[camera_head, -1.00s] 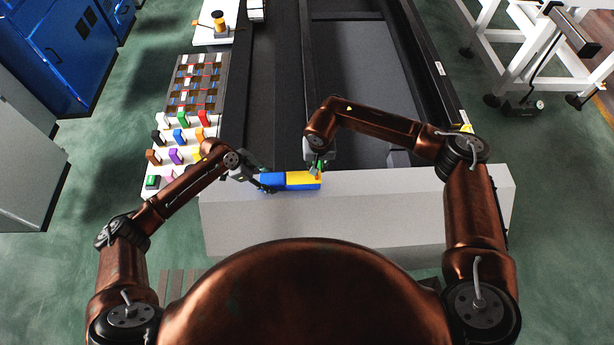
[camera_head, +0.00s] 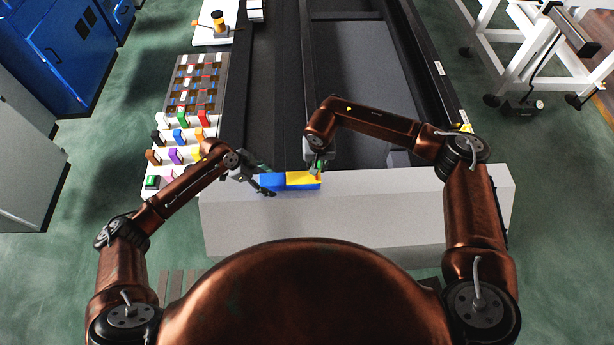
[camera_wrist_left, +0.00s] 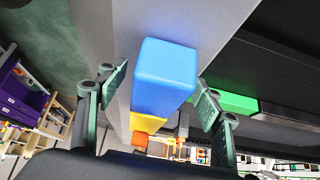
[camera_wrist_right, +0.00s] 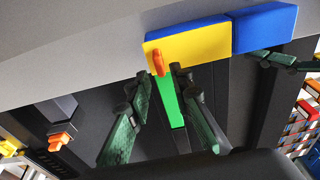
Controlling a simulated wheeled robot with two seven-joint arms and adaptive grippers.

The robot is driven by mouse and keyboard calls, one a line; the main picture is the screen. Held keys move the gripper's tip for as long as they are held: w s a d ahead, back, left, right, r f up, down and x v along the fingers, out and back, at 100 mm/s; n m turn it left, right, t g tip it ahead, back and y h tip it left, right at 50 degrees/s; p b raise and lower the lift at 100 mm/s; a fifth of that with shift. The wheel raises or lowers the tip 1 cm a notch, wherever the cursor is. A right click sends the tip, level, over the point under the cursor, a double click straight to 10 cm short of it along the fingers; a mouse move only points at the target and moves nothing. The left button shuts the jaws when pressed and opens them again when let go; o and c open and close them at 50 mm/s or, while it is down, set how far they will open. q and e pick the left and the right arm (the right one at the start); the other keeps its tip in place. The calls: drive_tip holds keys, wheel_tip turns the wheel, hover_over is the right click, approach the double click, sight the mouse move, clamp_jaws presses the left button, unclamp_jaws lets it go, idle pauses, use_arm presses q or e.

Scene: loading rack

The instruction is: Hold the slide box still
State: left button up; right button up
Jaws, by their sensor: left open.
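The slide box lies on the pale grey ledge, with a blue part (camera_head: 272,181) on the left and a yellow part (camera_head: 302,179) on the right. My left gripper (camera_head: 267,180) is open at the blue end. In the left wrist view, the blue block (camera_wrist_left: 164,76) shows between its spread fingers, with gaps at the sides. My right gripper (camera_wrist_right: 160,74) comes from above the yellow end. Its fingers are apart near a small orange tab (camera_wrist_right: 158,62) on the yellow part (camera_wrist_right: 190,46). No clear contact shows there.
A green bar (camera_wrist_right: 170,100) shows between the right fingers. The pale ledge (camera_head: 400,210) is clear to the right of the box. A white rack with several coloured blocks (camera_head: 178,135) stands left. Dark rails (camera_head: 295,90) run behind.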

use_arm(q)
drive_tip(key=v, duration=1.2)
